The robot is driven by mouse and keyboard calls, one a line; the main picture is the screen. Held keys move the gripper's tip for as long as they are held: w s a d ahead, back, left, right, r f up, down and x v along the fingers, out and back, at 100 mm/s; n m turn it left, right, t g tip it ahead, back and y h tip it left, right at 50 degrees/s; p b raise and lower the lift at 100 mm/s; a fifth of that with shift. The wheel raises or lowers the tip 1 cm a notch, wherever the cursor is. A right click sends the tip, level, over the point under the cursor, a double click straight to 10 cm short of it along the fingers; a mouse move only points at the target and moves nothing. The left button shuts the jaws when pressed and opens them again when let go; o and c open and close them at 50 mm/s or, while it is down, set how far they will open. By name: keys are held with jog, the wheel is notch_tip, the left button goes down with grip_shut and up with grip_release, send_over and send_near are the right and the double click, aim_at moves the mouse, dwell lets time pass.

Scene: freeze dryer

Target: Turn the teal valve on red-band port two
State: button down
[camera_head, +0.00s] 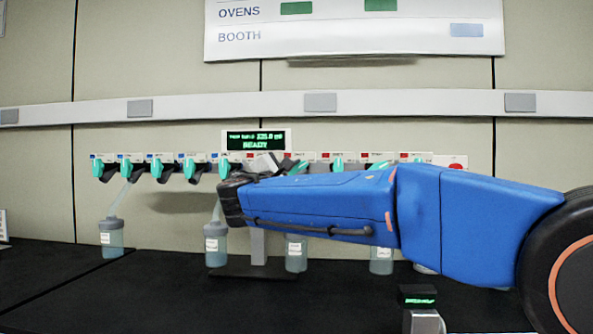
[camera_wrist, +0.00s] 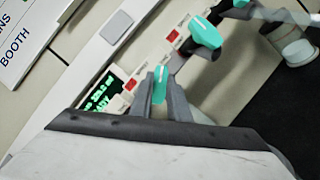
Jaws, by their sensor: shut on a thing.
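My gripper (camera_wrist: 158,92) is shut on a teal valve (camera_wrist: 159,84). One finger is on each side of the handle. A red label (camera_wrist: 131,85) is on the panel beside it; I cannot read a port number. Another teal valve (camera_wrist: 207,32) with its own red label (camera_wrist: 172,36) is just up and right in the wrist view, apart from the fingers. In the head view my gripper (camera_head: 277,163) is at the port row just below the display, and my arm hides part of the row.
A green-lit display reading READY (camera_head: 255,141) is above the gripper. Blue-labelled ports with teal valves (camera_head: 157,168) line the left. Flasks hang below, including one at far left (camera_head: 111,237) and one by my wrist (camera_head: 216,246). The black bench (camera_head: 150,300) is clear at front left.

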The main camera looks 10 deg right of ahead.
jog(key=n+t+y, duration=0.1)
jog(key=n, duration=0.3)
jog(key=n+t+y, duration=0.1)
jog(key=n+t, duration=0.1)
jog(key=n, duration=0.2)
jog(key=shift+d+f, duration=0.15)
jog(key=n+y, duration=0.1)
jog(key=n, duration=0.2)
jog(key=n+t+y, duration=0.1)
jog(key=n+y, duration=0.1)
jog(key=n, duration=0.1)
jog(key=n+t+y, duration=0.1)
jog(key=n, duration=0.3)
jog(key=shift+s+d+y, duration=0.1)
jog(key=shift+d+y, duration=0.05)
jog(key=shift+y, duration=0.25)
jog(key=n+y, duration=0.2)
jog(key=n, duration=0.1)
jog(key=n+y, duration=0.1)
jog(key=n, duration=0.3)
jog(key=shift+n+y, duration=0.3)
jog(key=shift+y, duration=0.1)
jog(key=n+g+y, duration=0.1)
jog(key=n, duration=0.2)
jog(key=n+y, duration=0.1)
jog(key=n, duration=0.2)
jog(key=shift+g+y, duration=0.3)
jog(key=shift+g, duration=0.1)
jog(key=shift+n, duration=0.3)
